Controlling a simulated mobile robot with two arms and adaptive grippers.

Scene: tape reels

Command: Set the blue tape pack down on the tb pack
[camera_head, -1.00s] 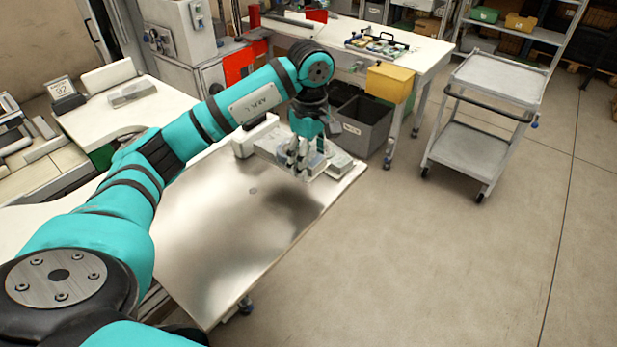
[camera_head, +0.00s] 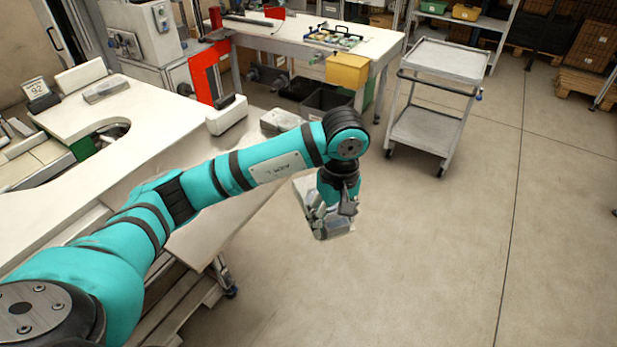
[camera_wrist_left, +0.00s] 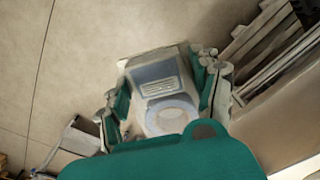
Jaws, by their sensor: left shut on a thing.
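My left gripper (camera_head: 333,212) is shut on a pale pack (camera_head: 334,229), held over the floor just beyond the metal table's right edge. In the left wrist view the pack (camera_wrist_left: 158,88) sits between the fingers, with a bluish-grey translucent panel and a round ring on its face. I take it to be the blue tape pack; its label is too small to read. A grey-white pack (camera_head: 281,121) lies near the far end of the metal table. I cannot tell whether it is the tb pack. My right gripper is not in view.
The metal table (camera_head: 215,215) lies under and left of my arm. A white device (camera_head: 227,114) stands at its far end. A two-shelf grey trolley (camera_head: 446,60) stands at the back right. A workbench (camera_head: 375,38) with a yellow bin (camera_head: 347,71) is behind. The floor at right is clear.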

